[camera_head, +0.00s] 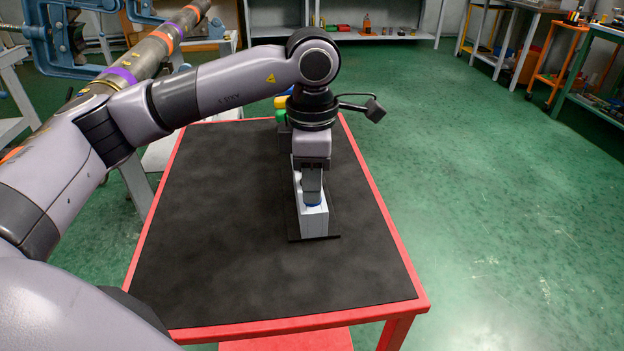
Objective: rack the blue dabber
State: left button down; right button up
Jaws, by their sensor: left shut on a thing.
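My left gripper (312,197) points straight down over the far right part of the table. The dabber is at the top of a long light grey rack (314,224). I cannot tell how far the dabber sits in the rack, since my gripper and wrist hide most of both. My right gripper is not in view.
The rack stands on a dark plate on the black top of a red-edged table (230,270). A yellow thing (281,102) and a green thing (281,115) show partly behind my wrist. The table's left and front are clear. A pipe in blue vises (152,48) is at the far left.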

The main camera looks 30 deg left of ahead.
pick_arm(q)
jog(key=shift+f, duration=0.2)
jog(key=c, duration=0.9)
grip_release()
jog(key=shift+r, duration=3.65)
